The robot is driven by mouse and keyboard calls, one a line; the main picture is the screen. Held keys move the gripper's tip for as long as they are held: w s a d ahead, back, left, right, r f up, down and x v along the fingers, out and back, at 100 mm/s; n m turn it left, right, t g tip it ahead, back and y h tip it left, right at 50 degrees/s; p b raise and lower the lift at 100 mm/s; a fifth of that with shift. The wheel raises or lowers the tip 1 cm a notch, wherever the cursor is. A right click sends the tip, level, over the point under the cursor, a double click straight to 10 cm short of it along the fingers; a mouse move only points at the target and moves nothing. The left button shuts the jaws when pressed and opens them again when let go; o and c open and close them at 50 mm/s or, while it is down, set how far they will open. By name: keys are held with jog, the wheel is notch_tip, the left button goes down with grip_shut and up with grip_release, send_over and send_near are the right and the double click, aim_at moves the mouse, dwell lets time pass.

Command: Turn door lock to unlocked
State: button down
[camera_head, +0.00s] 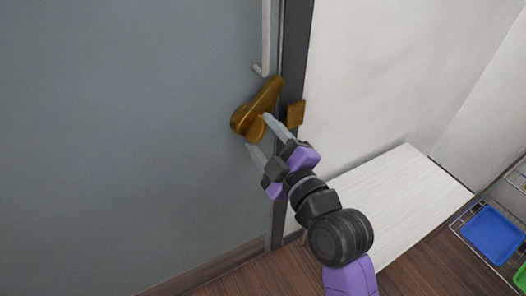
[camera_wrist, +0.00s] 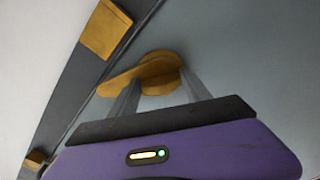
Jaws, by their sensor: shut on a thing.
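The brass door lock (camera_head: 258,108) is mounted on the grey door (camera_head: 130,130) near its right edge. Its plate slants, and a rounded turn piece sticks out at its lower end. My gripper (camera_head: 257,131) reaches up from the lower right, with its two grey fingers on either side of the turn piece and shut on it. In the wrist view the lock (camera_wrist: 150,70) lies ahead, with the fingertips (camera_wrist: 160,88) against its turn piece. The fingers hide part of the turn piece. I cannot tell whether the lock is locked or unlocked.
A brass strike plate (camera_head: 296,113) sits on the dark door frame (camera_head: 291,50), right of the lock. A light door handle (camera_head: 265,40) hangs above the lock. A white bench (camera_head: 400,200) stands at lower right, beside a rack with a blue tray (camera_head: 490,234).

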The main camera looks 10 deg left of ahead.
jog(key=n+b, duration=0.4)
jog(key=shift+f+b, duration=0.15)
jog(key=shift+b, duration=0.15)
jog(key=shift+r+n+b, duration=0.2)
jog(key=shift+n+b, duration=0.85)
jog(key=shift+n, duration=0.45)
jog(key=shift+c, duration=2.4)
grip_release()
jog(key=shift+r, duration=0.1)
jog(key=v, duration=0.7)
jog(key=shift+s+d+p, duration=0.25)
jog(key=shift+s+p, duration=0.1)
